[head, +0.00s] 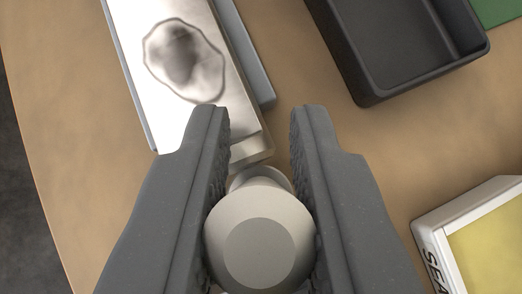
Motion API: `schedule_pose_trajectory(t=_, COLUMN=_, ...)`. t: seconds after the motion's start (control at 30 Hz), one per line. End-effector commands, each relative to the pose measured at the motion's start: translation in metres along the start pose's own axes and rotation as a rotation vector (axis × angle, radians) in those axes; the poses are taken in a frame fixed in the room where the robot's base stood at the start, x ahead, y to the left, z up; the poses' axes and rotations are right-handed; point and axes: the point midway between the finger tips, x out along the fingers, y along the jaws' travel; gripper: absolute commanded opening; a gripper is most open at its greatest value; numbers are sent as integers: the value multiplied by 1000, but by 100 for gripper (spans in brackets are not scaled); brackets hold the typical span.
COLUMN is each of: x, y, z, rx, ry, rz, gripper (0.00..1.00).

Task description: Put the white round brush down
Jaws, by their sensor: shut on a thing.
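The white round brush (260,250) shows at the bottom middle of the head view, seen end-on as a pale knob with a flat round face. My gripper (260,125) is shut on it, with one dark grey jaw on each side. Part of the brush lies beyond the knob and is mostly hidden by it. I cannot tell whether the brush touches the table below.
A tan table (75,130) with a curved left edge lies below. A shiny metal plate (165,105) with a dark-outlined patch is ahead left. A dark tray (415,75) is at upper right, beside a green corner (498,10). A white-framed yellow box (490,245) is at lower right.

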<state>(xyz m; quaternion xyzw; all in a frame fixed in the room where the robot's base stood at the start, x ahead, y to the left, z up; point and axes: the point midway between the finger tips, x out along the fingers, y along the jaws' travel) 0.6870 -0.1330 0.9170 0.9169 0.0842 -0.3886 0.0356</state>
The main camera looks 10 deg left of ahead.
Motion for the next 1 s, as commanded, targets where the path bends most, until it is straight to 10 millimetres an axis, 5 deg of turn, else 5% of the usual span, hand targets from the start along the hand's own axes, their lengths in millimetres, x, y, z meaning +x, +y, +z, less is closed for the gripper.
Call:
schedule_pose_trajectory(t=0.8, x=4, y=0, z=4, rx=0, ry=0, rz=0, gripper=0)
schedule_pose_trajectory(t=0.83, x=4, y=0, z=4, rx=0, ry=0, rz=0, gripper=27)
schedule_pose_trajectory(t=0.9, x=4, y=0, z=4, rx=0, ry=0, rz=0, gripper=44)
schedule_pose_trajectory(t=1.0, x=4, y=0, z=4, rx=0, ry=0, rz=0, gripper=44)
